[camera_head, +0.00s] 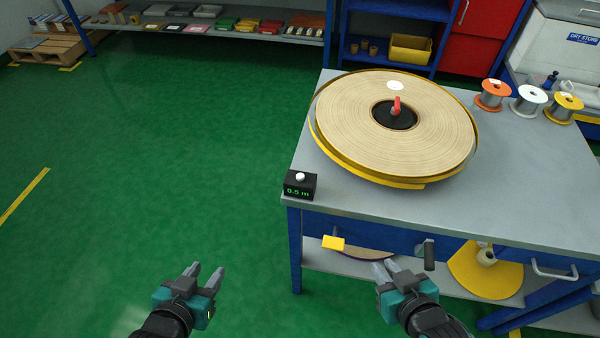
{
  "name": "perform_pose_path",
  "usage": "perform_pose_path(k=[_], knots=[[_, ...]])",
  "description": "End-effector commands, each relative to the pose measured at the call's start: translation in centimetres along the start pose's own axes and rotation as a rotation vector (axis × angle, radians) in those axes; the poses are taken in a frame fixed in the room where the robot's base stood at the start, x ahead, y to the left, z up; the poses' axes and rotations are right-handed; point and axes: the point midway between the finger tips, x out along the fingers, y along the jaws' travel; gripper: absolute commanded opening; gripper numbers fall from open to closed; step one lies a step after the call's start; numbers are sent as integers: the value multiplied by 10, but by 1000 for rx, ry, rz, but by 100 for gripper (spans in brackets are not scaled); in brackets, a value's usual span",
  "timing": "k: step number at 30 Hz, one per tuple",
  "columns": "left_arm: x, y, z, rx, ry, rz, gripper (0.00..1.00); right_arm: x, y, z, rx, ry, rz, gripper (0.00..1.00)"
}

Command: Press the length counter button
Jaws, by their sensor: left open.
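The length counter (299,188) is a small black box at the near left corner of the grey table. Its green display reads 0.5 m. A white round button (300,176) sits on its top. A large reel of tan tape (350,125) lies flat on the table behind and to the right of the counter. My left gripper (206,271) is open and empty over the green floor, left of and nearer than the counter. My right gripper (384,267) is in front of the table, below and right of the counter; I see nothing held, and its fingers look parted.
The grey table (480,205) has blue legs and drawer handles at its front. Three small spools stand at its back right: orange (492,96), white (528,100) and yellow (563,108). A yellow tab (333,243) sticks out below the front edge. The floor (150,170) at left is clear.

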Motion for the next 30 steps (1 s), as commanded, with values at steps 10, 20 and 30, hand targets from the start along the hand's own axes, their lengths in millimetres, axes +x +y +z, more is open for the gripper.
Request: perform_pose_path(k=[10,20,30], knots=[[0,0,0,0,-1,-1,43,0,0,0,0,0,0,0],[-1,0,2,0,-5,0,43,0,0,0,0,0,0,0],[-1,0,3,0,-7,0,43,0,0,0,-1,0,0,0]])
